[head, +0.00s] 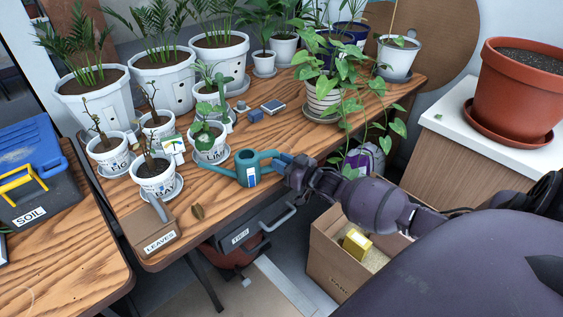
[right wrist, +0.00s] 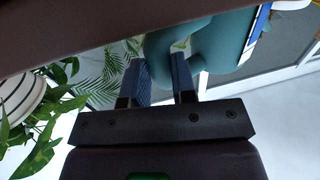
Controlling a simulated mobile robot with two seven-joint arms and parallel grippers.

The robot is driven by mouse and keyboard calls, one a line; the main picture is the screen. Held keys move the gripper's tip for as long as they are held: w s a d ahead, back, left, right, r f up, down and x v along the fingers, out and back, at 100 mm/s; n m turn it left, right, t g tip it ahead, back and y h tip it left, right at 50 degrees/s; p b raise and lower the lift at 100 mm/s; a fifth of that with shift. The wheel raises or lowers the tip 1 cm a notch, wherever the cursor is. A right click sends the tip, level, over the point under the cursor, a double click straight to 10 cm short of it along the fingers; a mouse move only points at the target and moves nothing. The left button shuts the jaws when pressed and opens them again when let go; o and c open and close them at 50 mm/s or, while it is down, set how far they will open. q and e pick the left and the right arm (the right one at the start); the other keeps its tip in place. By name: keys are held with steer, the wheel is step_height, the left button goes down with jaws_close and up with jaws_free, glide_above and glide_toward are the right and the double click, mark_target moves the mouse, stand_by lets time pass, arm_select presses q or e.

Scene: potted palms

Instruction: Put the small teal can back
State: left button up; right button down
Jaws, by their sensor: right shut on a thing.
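The small teal can (head: 247,172) is a watering can with a spout to the left and a blue and white label. It appears upright at the table's front edge, but I cannot tell whether its base touches the wood. My right gripper (head: 284,166) is at its right side, shut on its handle. In the right wrist view the teal can (right wrist: 222,48) fills the upper right, with the two dark fingers of my right gripper (right wrist: 161,78) at its handle. My left gripper is not in view.
Potted plants crowd the wooden table (head: 245,128), including one labelled LIME (head: 211,153) just left of the can. A LEAVES box (head: 152,238) stands at the front left corner. A cardboard box (head: 335,260) with a yellow item sits on the floor below. Some bare wood lies behind the can.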

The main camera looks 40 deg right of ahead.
steer(key=c, duration=0.9)
jaws_free()
steer(key=shift+c, duration=0.2)
steer(key=shift+r, duration=0.2)
steer(key=p+v, duration=0.2)
steer(key=v, duration=0.9)
steer(key=s+a+f+m+g+h, duration=0.1)
steer(key=s+a+f+g+h, duration=0.1)
steer(key=s+a, duration=0.6)
steer(key=s+a+f+g+h, duration=0.2)
steer(key=s+a+f+g, duration=0.2)
steer(key=s+a, duration=0.5)
steer(key=s+f, duration=0.1)
steer(key=s, duration=0.3)
steer(key=shift+f+m+g+h, duration=0.3)
steer(key=shift+f+m, duration=0.1)
